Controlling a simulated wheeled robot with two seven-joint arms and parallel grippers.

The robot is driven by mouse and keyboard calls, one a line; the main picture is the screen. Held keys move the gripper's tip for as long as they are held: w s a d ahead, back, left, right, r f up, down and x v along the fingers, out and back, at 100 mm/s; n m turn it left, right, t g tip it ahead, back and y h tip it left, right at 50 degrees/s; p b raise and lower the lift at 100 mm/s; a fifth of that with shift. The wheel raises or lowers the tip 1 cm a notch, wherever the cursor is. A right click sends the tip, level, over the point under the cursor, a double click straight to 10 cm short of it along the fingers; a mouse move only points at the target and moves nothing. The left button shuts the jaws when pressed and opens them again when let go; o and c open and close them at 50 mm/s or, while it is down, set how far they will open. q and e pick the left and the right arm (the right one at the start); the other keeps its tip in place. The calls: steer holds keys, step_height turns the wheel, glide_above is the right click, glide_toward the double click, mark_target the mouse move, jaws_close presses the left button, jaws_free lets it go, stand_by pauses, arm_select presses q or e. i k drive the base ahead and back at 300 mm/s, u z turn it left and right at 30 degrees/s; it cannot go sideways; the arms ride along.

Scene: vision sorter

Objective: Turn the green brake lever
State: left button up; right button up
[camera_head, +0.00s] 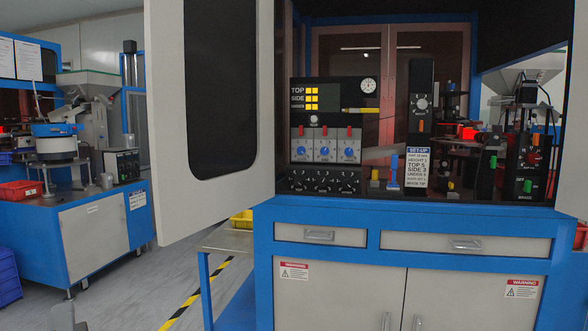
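A small green lever (528,186) sits low on the front of a black upright box (520,160) at the right inside the open machine. The lettering under it is too small to read surely. An orange tab and a red part show higher on the same box.
A large open door (210,110) with a dark window stands at the left of the opening; another door edge (574,140) is at the far right. Inside are a control panel (333,120), a black post with a dial (421,100) and a set-up card (417,168). Drawers (465,242) lie below.

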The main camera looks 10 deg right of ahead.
mark_target(527, 189)
steer(key=z, duration=0.7)
steer(key=i, duration=2.25)
steer(key=z, duration=2.05)
steer(key=i, duration=0.6)
steer(key=z, duration=0.45)
